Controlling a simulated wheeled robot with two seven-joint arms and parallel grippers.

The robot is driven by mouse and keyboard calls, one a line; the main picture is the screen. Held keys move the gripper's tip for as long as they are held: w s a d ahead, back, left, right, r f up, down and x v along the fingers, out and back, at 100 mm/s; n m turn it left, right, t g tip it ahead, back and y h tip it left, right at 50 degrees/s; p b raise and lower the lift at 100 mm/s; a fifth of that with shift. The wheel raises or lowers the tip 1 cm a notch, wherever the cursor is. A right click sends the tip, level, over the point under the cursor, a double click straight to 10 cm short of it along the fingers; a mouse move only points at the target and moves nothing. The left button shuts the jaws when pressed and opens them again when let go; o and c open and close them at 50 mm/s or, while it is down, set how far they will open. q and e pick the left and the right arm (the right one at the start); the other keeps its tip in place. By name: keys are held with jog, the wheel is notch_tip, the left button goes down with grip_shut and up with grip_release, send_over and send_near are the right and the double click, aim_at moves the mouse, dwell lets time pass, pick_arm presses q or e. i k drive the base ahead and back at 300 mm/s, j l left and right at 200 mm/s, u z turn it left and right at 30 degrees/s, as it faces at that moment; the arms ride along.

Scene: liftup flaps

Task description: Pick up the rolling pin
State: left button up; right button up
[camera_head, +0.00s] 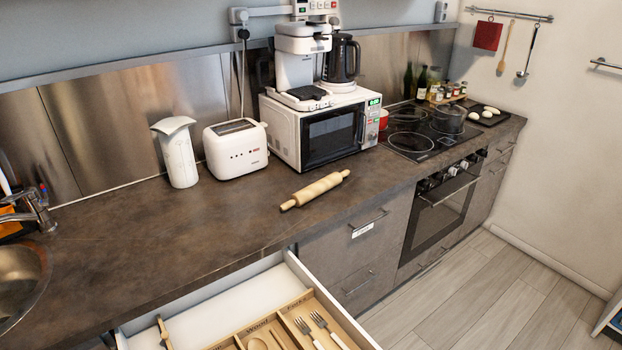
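A light wooden rolling pin (315,190) lies on the dark brown countertop (225,222), near its front edge and in front of the microwave. It lies at a slant, with one handle toward the lower left and the other toward the upper right. Nothing covers it. Neither my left gripper nor my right gripper shows in the head view.
A white microwave (327,130) with a coffee maker on top stands behind the pin, beside a white toaster (236,147). An open drawer (215,302) with a wooden cutlery tray juts out below the counter's front edge. The countertop around the pin is clear.

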aim_at(302, 197)
jog(key=i+l+u, duration=0.15)
jog(key=l, duration=0.3)
jog(key=i+l+u, duration=0.2)
jog(key=l, duration=0.25)
jog(key=i+l+u, duration=0.15)
jog(key=l, duration=0.35)
jog(key=l+u, duration=0.15)
jog(key=l, duration=0.35)
jog(key=i+l+u, duration=0.15)
jog(key=l, duration=0.2)
jog(key=i+l+u, duration=0.15)
jog(key=l, duration=0.25)
jog(key=i+l+u, duration=0.1)
jog(key=l, duration=0.3)
jog(key=i+l+u, duration=0.15)
jog(key=l, duration=0.25)
jog(key=i+l+u, duration=0.15)
jog(key=l, duration=0.3)
jog(key=i+l, duration=0.15)
jog(key=l, duration=0.15)
jog(key=i+l, duration=0.15)
jog(key=l+u, duration=0.05)
jog(key=l, duration=0.05)
